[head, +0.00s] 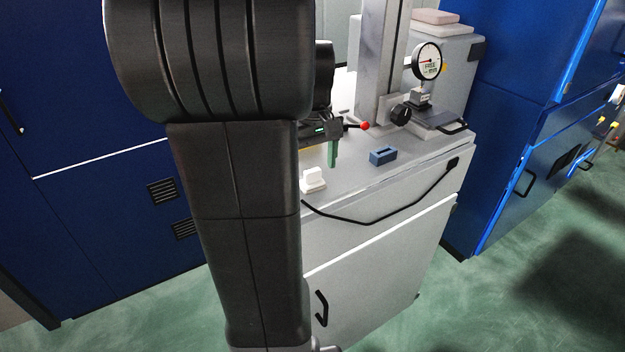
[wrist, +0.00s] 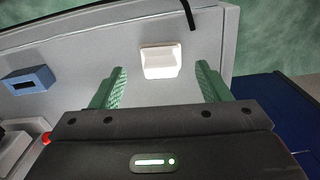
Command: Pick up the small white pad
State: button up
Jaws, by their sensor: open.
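The small white pad (wrist: 160,61) sits on the grey cabinet top, near its front edge. In the wrist view it lies between and beyond my two green fingertips. It also shows in the head view (head: 313,180), partly hidden behind my arm. My gripper (wrist: 161,82) is open and empty, with a finger to either side of the pad's line and not touching it. In the head view a green finger of my gripper (head: 332,153) hangs above the cabinet top, behind the pad.
A blue block with a slot (head: 383,155) sits to the right of the pad. A test stand with a dial gauge (head: 427,62) and a red-tipped lever (head: 365,125) rises behind. A black cable (head: 375,221) droops across the cabinet front. Blue cabinets (head: 520,100) flank the sides.

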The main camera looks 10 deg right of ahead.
aim_at(313, 170)
jog(key=shift+f, duration=1.5)
jog(key=c, duration=1.1)
jog(key=shift+w+r, duration=0.1)
jog(key=shift+r, duration=0.05)
notch_tip(313, 170, up, 10)
jog(key=shift+f, duration=0.1)
jog(key=shift+o, duration=0.7)
